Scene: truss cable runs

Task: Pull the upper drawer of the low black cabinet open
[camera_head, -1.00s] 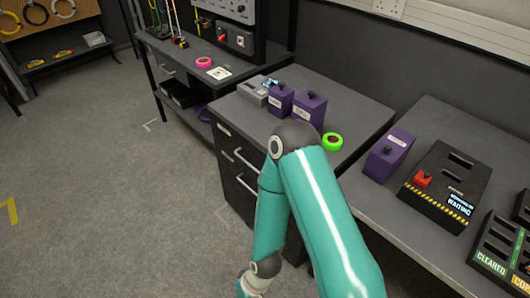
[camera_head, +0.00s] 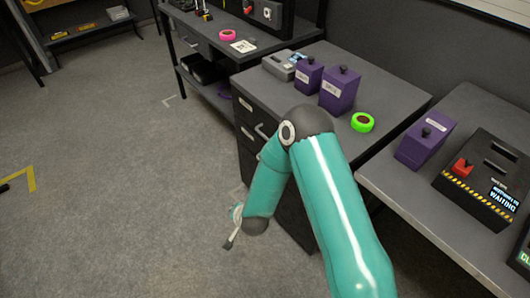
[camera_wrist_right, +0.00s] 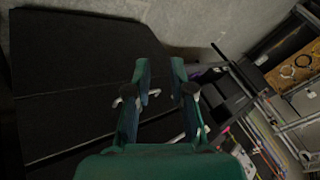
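The low black cabinet (camera_head: 392,89) stands in the middle of the head view. Its upper drawer (camera_head: 249,119) looks shut, with a pale bar handle (camera_head: 262,132) on its front. My right arm hides much of the lower front. My right gripper (camera_head: 234,226) shows only in part, in front of the cabinet and low over the floor. In the right wrist view the two fingers of my right gripper (camera_wrist_right: 161,66) are apart with nothing clearly between them. Pale handle parts (camera_wrist_right: 125,97) show beside and behind the fingers; which drawer they belong to I cannot tell. My left gripper is not seen.
On the cabinet are two purple boxes (camera_head: 339,91), a grey device (camera_head: 283,65) and a green tape roll (camera_head: 362,122). A bench (camera_head: 420,196) with a purple box and a black panel adjoins on the right. The floor (camera_head: 110,200) on the left is open.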

